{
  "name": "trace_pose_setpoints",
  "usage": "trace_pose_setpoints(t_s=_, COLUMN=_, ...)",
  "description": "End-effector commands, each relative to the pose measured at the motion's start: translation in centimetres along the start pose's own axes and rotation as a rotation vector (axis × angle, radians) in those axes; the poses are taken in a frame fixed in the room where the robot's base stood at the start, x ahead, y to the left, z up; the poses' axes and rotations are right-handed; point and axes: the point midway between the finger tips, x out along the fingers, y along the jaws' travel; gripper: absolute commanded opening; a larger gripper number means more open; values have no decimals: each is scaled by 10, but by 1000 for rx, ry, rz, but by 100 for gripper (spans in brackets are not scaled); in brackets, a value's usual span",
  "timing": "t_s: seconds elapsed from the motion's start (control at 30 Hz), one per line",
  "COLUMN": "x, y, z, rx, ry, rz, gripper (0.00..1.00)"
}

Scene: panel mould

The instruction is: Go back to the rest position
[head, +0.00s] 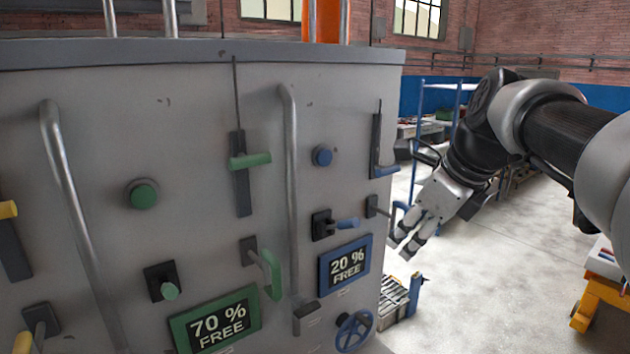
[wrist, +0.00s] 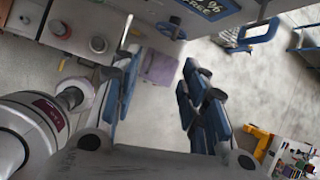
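My gripper (head: 408,238) hangs to the right of the grey panel (head: 90,110), beside its right edge, with its fingers pointing down and left. In the wrist view my gripper (wrist: 158,80) has its two blue-padded fingers spread apart with nothing held between them. On the panel's right part are a blue button (head: 322,156), a blue lever (head: 384,170), a blue handle (head: 347,223), a blue wheel (head: 354,330) and a display reading 20 % FREE (head: 345,266). The gripper appears apart from all of these.
Further left are a green lever (head: 250,160), green button (head: 143,195), 70 % FREE display (head: 215,322) and vertical pipes (head: 70,190). A blue shelf rack (head: 440,100) stands behind. A yellow cart (head: 595,300) is at lower right. Open concrete floor (head: 480,290) lies between.

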Motion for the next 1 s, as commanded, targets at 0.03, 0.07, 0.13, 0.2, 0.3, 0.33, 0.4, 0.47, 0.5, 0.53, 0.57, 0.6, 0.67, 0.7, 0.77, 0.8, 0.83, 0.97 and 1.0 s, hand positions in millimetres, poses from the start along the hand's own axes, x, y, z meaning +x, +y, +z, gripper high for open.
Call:
trace_pose_setpoints(t_s=0.03, x=12, y=10, z=-10, rx=-45, ry=5, rz=-1, gripper=40)
trace_pose_setpoints(t_s=0.07, x=14, y=13, z=-14, rx=-74, ry=7, rz=-3, gripper=40)
trace_pose_setpoints(t_s=0.13, x=23, y=22, z=-22, rx=-142, ry=15, rz=-5, gripper=40)
trace_pose_setpoints(t_s=0.2, x=32, y=32, z=-32, rx=-215, ry=23, rz=-5, gripper=40)
trace_pose_setpoints(t_s=0.3, x=46, y=48, z=-48, rx=-330, ry=35, rz=-4, gripper=40)
trace_pose_setpoints(t_s=0.33, x=50, y=53, z=-52, rx=-368, ry=39, rz=-6, gripper=40)
trace_pose_setpoints(t_s=0.4, x=63, y=67, z=-67, rx=-468, ry=51, rz=-5, gripper=40)
trace_pose_setpoints(t_s=0.47, x=76, y=82, z=-82, rx=-569, ry=61, rz=-3, gripper=40)
trace_pose_setpoints(t_s=0.5, x=87, y=92, z=-94, rx=-647, ry=70, rz=-1, gripper=40)
trace_pose_setpoints(t_s=0.53, x=96, y=101, z=-103, rx=-711, ry=77, rz=1, gripper=40)
trace_pose_setpoints(t_s=0.57, x=105, y=110, z=-114, rx=-778, ry=83, rz=4, gripper=40)
trace_pose_setpoints(t_s=0.6, x=118, y=123, z=-128, rx=-873, ry=94, rz=8, gripper=40)
trace_pose_setpoints(t_s=0.67, x=137, y=142, z=-150, rx=-1018, ry=108, rz=16, gripper=40)
trace_pose_setpoints(t_s=0.7, x=150, y=154, z=-165, rx=-1113, ry=118, rz=24, gripper=40)
trace_pose_setpoints(t_s=0.77, x=170, y=172, z=-187, rx=-1257, ry=132, rz=33, gripper=40)
trace_pose_setpoints(t_s=0.8, x=183, y=184, z=-202, rx=-1355, ry=141, rz=42, gripper=40)
trace_pose_setpoints(t_s=0.83, x=193, y=193, z=-213, rx=-1427, ry=147, rz=49, gripper=40)
trace_pose_setpoints(t_s=0.97, x=238, y=230, z=-263, rx=-1741, ry=172, rz=84, gripper=40)
trace_pose_setpoints(t_s=1.0, x=251, y=240, z=-278, rx=-1833, ry=180, rz=95, gripper=40)
